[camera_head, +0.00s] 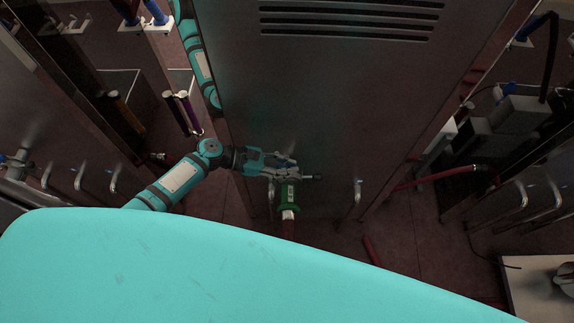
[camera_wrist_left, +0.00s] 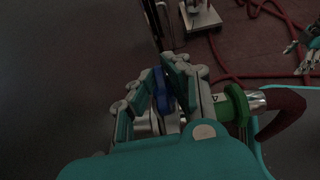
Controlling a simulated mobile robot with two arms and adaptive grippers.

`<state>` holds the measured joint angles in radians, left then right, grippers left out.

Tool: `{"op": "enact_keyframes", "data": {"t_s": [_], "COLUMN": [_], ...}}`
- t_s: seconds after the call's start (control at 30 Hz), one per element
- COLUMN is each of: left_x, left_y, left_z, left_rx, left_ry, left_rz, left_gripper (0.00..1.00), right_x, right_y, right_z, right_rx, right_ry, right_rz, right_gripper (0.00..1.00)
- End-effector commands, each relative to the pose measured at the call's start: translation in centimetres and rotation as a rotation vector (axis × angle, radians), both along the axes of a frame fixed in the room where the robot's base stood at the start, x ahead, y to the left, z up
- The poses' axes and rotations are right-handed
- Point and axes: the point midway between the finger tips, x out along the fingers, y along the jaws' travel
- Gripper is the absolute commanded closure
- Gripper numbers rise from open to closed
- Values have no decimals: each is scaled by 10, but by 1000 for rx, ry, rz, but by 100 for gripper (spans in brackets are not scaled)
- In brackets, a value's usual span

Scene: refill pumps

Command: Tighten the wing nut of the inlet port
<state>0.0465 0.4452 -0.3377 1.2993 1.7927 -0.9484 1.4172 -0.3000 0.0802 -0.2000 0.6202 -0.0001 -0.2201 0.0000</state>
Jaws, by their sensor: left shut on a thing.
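My left gripper (camera_head: 305,169) reaches in from the left to the low front of the grey metal cabinet (camera_head: 300,95). Its fingers are just above a green coupling (camera_head: 287,197) with a pale collar and a red hose below it. In the left wrist view my left gripper (camera_wrist_left: 158,78) is shut on a blue part (camera_wrist_left: 163,92), which looks like the wing nut; the fingers hide much of it. The green coupling (camera_wrist_left: 237,108) is right beside the fingers. At the right edge of that view is what looks like my right gripper (camera_wrist_left: 303,52), cut off; its jaw state is unclear.
A bent metal handle (camera_head: 357,193) stands on the cabinet right of the gripper. Red hoses (camera_head: 450,175) run over the floor and to the right. More handles (camera_head: 80,180) are on the left cabinet. My teal body covers the bottom of the head view.

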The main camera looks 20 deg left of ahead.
Motion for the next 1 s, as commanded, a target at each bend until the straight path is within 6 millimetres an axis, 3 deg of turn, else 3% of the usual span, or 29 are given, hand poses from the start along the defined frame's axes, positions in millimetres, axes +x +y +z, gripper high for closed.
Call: {"op": "enact_keyframes", "data": {"t_s": [0.17,0.2,0.37,0.73,1.0], "left_x": [0,1,0,-2,-20], "left_y": [0,0,0,7,53], "left_z": [0,0,0,3,22], "left_rx": [-1,-1,-1,0,3], "left_ry": [-1,-1,-1,0,1], "left_rz": [2,2,2,3,2], "left_gripper": [100,85,65,65,65], "right_x": [0,0,0,0,0], "right_y": [0,0,0,-1,0], "right_z": [0,0,0,0,0], "right_rx": [0,0,0,-1,0], "right_ry": [0,0,0,0,0], "right_rz": [0,0,0,1,0], "right_gripper": [15,15,15,15,15]}}
